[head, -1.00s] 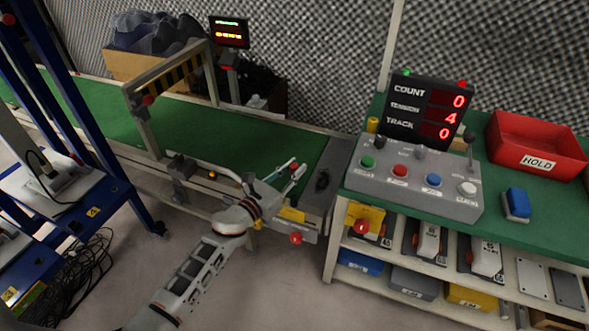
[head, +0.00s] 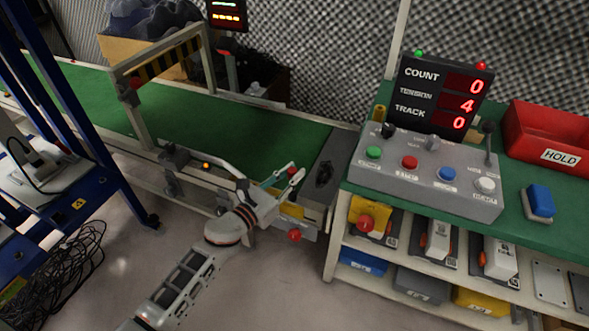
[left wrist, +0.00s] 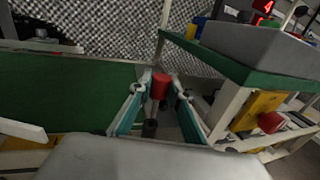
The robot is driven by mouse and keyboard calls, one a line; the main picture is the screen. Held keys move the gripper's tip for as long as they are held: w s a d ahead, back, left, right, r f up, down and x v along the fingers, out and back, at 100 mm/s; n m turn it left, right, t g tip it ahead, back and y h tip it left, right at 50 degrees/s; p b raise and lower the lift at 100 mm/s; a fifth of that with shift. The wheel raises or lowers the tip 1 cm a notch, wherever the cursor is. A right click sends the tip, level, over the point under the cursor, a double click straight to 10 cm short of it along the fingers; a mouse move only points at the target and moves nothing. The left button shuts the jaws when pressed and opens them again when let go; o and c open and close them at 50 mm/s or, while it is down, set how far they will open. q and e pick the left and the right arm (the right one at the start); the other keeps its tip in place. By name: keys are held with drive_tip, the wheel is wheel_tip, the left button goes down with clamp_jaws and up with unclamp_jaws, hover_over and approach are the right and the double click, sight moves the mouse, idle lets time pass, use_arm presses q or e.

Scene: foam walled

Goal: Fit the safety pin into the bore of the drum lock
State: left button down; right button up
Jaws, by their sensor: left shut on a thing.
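The safety pin (left wrist: 159,86) shows in the left wrist view as a red cylindrical head on a thin grey shaft pointing down. My left gripper (left wrist: 161,88) is shut on the red head. A small dark cylindrical piece (left wrist: 150,128) lies below the shaft; I cannot tell whether the shaft touches it or whether it is the lock's bore. In the head view my left gripper (head: 294,170) is over the conveyor's near right end, with the red head small between its fingertips. The drum lock is not clearly identifiable. My right gripper is not in view.
The green conveyor (head: 90,95) runs left under a striped gate. A grey end block (head: 325,175) stands right of the gripper. A control box (head: 425,175) sits on the green bench, with a shelf below. A blue frame (head: 85,150) stands left. Floor shows in front.

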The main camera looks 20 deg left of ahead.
use_arm(q)
drive_tip(key=shift+f, duration=0.3)
drive_tip(key=shift+r, duration=0.1)
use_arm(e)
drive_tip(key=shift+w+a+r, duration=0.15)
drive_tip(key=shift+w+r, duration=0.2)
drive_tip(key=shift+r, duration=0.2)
use_arm(q)
drive_tip(key=shift+b, duration=0.35)
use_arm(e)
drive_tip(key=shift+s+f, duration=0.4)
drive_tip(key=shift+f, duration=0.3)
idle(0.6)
use_arm(q)
drive_tip(key=shift+f+b, duration=0.4)
drive_tip(key=shift+f, duration=0.1)
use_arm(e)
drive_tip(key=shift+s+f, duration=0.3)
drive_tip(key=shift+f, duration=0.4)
